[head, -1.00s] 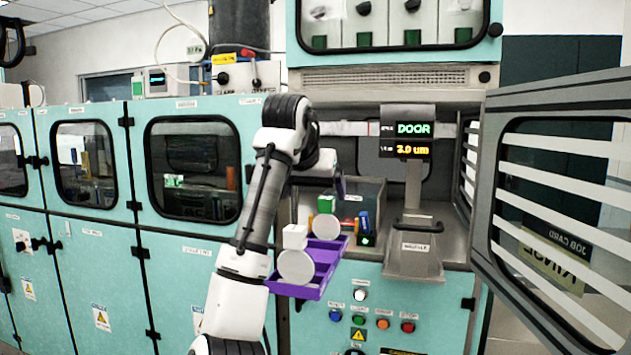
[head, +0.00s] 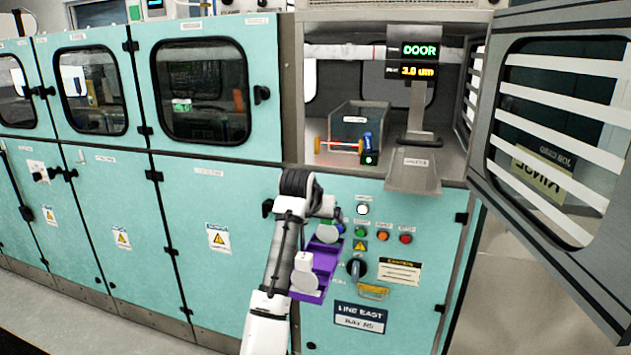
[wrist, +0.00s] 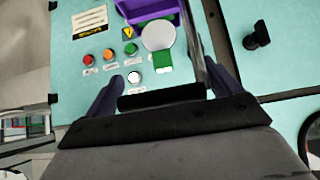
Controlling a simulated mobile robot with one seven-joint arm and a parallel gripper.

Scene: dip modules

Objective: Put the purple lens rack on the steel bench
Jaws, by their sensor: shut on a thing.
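The purple lens rack (head: 325,262) is a shallow purple tray holding white round discs and a small white block. In the head view it hangs in front of the teal cabinet, beside my arm, below the open bay. In the wrist view part of the rack (wrist: 148,8) shows at the top edge, with a white disc and a green block below it. My gripper (wrist: 160,85) is shut on the rack; the grip itself is mostly hidden in the head view. I cannot pick out a separate steel bench in these frames.
The open bay (head: 355,165) holds a grey bin (head: 340,120), an orange and yellow rod and a blue item. A display post (head: 417,115) stands at its right. The striped door (head: 560,150) swings out at right. Buttons and a dial (head: 356,268) are close to the rack.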

